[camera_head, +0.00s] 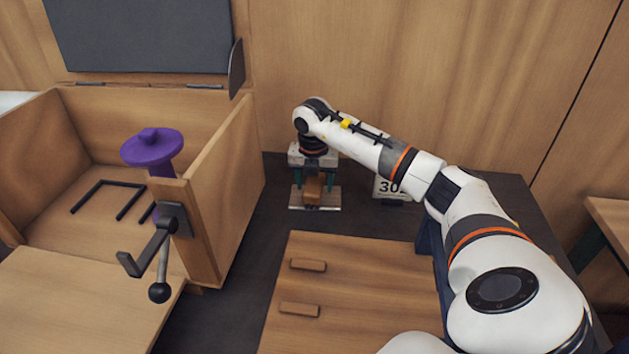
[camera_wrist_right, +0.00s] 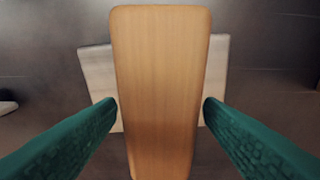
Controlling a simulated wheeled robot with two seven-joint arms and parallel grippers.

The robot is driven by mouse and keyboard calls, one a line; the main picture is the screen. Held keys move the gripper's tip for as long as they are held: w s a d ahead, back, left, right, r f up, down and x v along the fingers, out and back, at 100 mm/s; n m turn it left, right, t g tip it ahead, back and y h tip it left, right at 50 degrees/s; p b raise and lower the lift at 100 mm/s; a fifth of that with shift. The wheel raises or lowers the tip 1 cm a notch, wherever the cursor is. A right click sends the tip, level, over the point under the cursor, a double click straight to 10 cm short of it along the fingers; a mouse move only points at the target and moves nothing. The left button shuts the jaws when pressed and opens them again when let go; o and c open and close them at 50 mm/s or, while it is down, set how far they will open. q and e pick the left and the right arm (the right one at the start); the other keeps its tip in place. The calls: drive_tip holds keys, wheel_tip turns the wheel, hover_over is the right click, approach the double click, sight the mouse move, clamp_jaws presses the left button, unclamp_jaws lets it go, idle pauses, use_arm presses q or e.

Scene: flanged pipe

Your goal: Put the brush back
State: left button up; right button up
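The brush shows as a wooden block (camera_wrist_right: 160,95) in the right wrist view. In the head view the brush (camera_head: 313,188) is a small brown shape at the back of the dark table. It is over a pale flat plate (camera_head: 328,197), also seen in the right wrist view (camera_wrist_right: 98,72). My right gripper (camera_head: 315,182) points down over the brush, with one green finger on each side. The fingers (camera_wrist_right: 160,104) stand open, with narrow gaps to the wood. The bristles are hidden. My left gripper is out of view.
A wooden box (camera_head: 233,190) with a raised dark lid (camera_head: 140,38) stands left, holding a purple flanged piece (camera_head: 152,148). A lever with a ball knob (camera_head: 159,292) is on its front. A wooden panel with two handles (camera_head: 350,290) is in front. A number card (camera_head: 388,187) stands behind my arm.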

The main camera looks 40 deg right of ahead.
sight(314, 185)
wheel_tip(314, 185, up, 12)
drive_tip(key=a, duration=0.1)
drive_tip(key=shift+s+b, duration=0.45)
drive_tip(key=shift+a, duration=0.15)
idle(0.4)
